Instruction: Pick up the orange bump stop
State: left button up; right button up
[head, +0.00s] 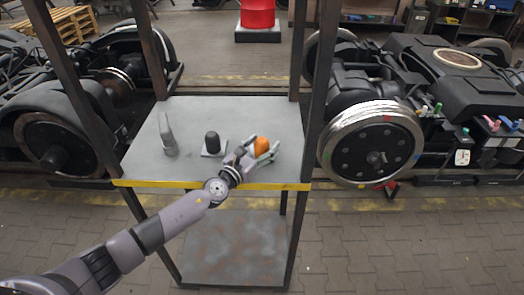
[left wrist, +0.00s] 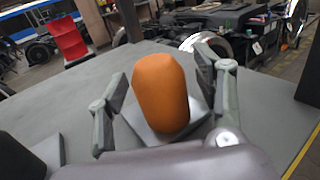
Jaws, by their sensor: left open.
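The orange bump stop (head: 262,146) is a rounded upright cylinder on the right part of the grey shelf top (head: 200,112). In the left wrist view the bump stop (left wrist: 161,92) stands on a grey square plate (left wrist: 197,108). My left gripper (head: 262,153) is open, with one finger on each side of the bump stop. In the left wrist view the left gripper (left wrist: 165,95) shows gaps between its fingers and the orange surface. The bump stop's lower front is partly hidden by the gripper. My right gripper is not in view.
A black bump stop on a plate (head: 213,145) stands left of the gripper. A grey upright part (head: 168,134) stands further left. Dark rack posts (head: 318,85) rise at the shelf corners. Bogies with wheels (head: 371,143) flank the rack. The shelf's back is clear.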

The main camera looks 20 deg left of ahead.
pick_arm(q)
jog(key=shift+c, duration=0.2)
jog(key=c, duration=0.7)
jog(key=shift+r, duration=0.1)
grip_shut()
